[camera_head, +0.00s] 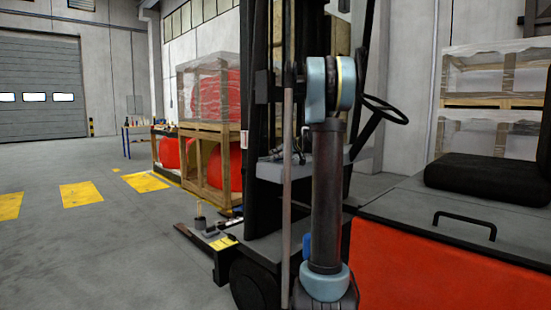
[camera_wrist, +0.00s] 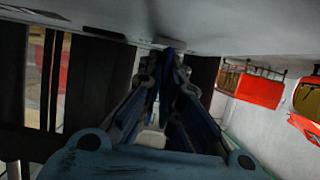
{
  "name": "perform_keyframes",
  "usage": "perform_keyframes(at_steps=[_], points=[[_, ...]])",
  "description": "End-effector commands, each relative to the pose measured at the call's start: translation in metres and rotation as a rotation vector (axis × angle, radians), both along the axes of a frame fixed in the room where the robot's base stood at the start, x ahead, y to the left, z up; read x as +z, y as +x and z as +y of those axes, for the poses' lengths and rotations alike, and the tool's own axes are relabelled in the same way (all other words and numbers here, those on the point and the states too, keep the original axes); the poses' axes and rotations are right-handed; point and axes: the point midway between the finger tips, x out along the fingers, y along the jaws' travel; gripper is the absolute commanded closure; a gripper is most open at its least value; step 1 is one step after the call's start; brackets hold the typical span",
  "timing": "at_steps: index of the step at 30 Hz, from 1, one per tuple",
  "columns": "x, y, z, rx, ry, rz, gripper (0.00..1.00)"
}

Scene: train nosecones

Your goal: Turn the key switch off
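I cannot make out the key switch or its key in either view. In the head view the forklift's grey dashboard (camera_head: 285,170) is partly hidden behind my arm, with the black steering wheel (camera_head: 384,108) to its right. In the wrist view my gripper (camera_wrist: 172,52) points away from the camera, and its two fingers converge to a dark tip. The tip is close to the underside of a pale grey panel (camera_wrist: 235,28); I cannot tell whether it touches. The fingers look shut, with nothing visible between the tips.
The black mast (camera_head: 260,110) stands left of my arm. A black seat (camera_head: 490,178) and an orange-red body (camera_head: 420,265) with a handle lie to the right. Crates with red contents (camera_head: 215,92) stand behind. Open floor (camera_head: 110,250) lies to the left.

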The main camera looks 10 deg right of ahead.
Motion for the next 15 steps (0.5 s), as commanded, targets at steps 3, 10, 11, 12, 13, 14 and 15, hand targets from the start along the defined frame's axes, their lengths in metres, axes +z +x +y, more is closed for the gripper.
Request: perform_keyframes(at_steps=[3, 10, 11, 12, 13, 14, 15], points=[[-0.0007, -0.0002, -0.0006, -0.001, -0.002, 0.001, 1.0], [-0.0006, 0.0, -0.0005, -0.001, -0.002, 0.0, 0.75], [-0.0005, -0.0001, -0.0004, -0.001, -0.001, 0.001, 0.75], [-0.0004, 0.0, -0.0004, -0.001, -0.001, 0.001, 0.75], [-0.0004, 0.0, -0.0004, -0.001, -0.001, 0.001, 0.75], [-0.0003, -0.0001, -0.0003, -0.001, -0.001, 0.001, 0.75], [-0.0004, 0.0, -0.0003, -0.001, -0.001, 0.001, 0.75]])
